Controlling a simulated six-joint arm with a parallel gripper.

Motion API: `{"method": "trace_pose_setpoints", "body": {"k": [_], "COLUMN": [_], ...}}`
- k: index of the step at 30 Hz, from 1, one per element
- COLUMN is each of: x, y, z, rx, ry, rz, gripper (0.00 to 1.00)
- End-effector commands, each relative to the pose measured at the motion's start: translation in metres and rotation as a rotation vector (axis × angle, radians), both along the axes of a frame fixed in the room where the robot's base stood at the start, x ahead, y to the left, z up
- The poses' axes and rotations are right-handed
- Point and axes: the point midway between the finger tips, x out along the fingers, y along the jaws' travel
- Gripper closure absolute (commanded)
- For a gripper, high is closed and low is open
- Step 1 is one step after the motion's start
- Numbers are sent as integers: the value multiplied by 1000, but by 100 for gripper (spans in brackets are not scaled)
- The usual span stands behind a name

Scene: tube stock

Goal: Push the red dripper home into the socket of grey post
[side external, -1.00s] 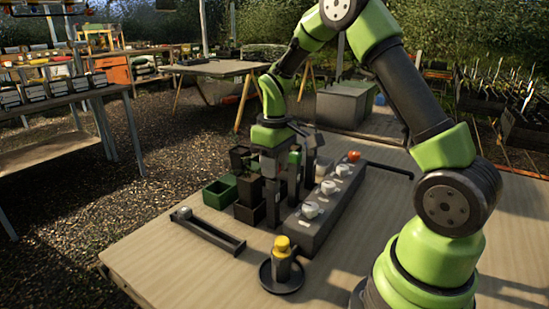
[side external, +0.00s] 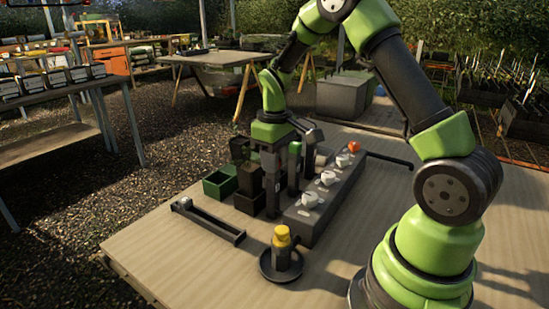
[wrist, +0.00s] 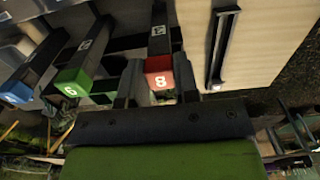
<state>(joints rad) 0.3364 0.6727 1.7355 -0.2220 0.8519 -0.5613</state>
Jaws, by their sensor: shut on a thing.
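My gripper (side external: 271,172) points down over the row of dark posts in the side external view. In the wrist view my gripper (wrist: 158,80) has its two dark fingers on either side of a red block marked 8 (wrist: 159,78), the red dripper, and is shut on it. A dark grey post (wrist: 158,35) with a white label runs away below the red block. It also shows under my gripper in the side external view (side external: 272,203). The fingers hide the dripper there. The join with the socket is hidden, so I cannot tell how deep the dripper sits.
A green block marked 6 (wrist: 69,88) and a blue block (wrist: 14,92) top neighbouring posts. A long dark box (side external: 314,229) with white knobs stands close on the right. A yellow-topped item on a round base (side external: 283,252) and a narrow tray (side external: 212,224) lie in front.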

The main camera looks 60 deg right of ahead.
Motion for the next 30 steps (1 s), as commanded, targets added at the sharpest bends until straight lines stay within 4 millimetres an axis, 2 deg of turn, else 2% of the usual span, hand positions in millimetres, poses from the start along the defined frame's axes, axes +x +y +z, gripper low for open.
{"method": "trace_pose_setpoints", "body": {"k": [5, 6, 9, 17, 20, 30], "x": [0, 0, 0, 0, 0, 1], "y": [0, 0, 0, 0, 0, 0], "z": [-2, -2, -2, -1, 5, 68], "rx": [0, 0, 0, 0, 0, -2], "ry": [1, 0, 0, 0, -2, -5], "rz": [0, 0, 0, 0, 0, 0], "gripper": [93, 62, 42, 42, 42, 42]}}
